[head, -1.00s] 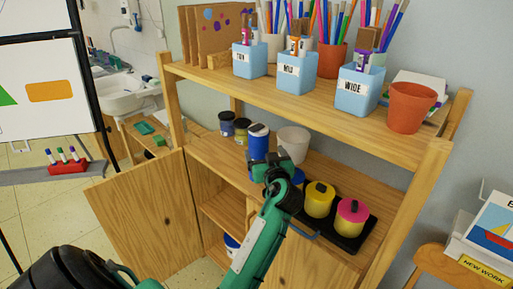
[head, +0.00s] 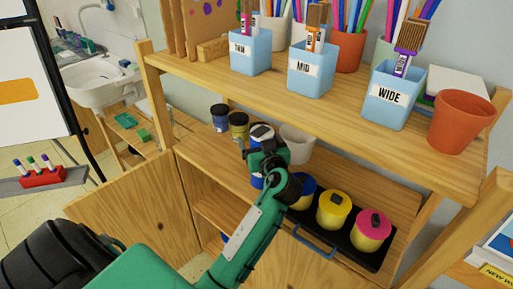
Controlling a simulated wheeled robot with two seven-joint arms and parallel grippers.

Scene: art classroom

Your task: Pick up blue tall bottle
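The blue tall bottle (head: 257,182) stands on the middle shelf of the wooden rack. Its pale-and-dark top (head: 262,131) and a strip of its blue lower body show; my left gripper covers the middle. My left gripper (head: 258,158) is at the bottle's upper half, at the end of the green arm. Its fingers are dark and small, and I cannot tell whether they are closed on the bottle. My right gripper is not in view.
A white cup (head: 297,143) stands close behind and right of the bottle. Two dark-lidded jars (head: 239,126) stand to its left. A black tray (head: 364,251) with blue, yellow and pink-lidded pots is at the right. The upper shelf (head: 330,100) with brush holders overhangs behind.

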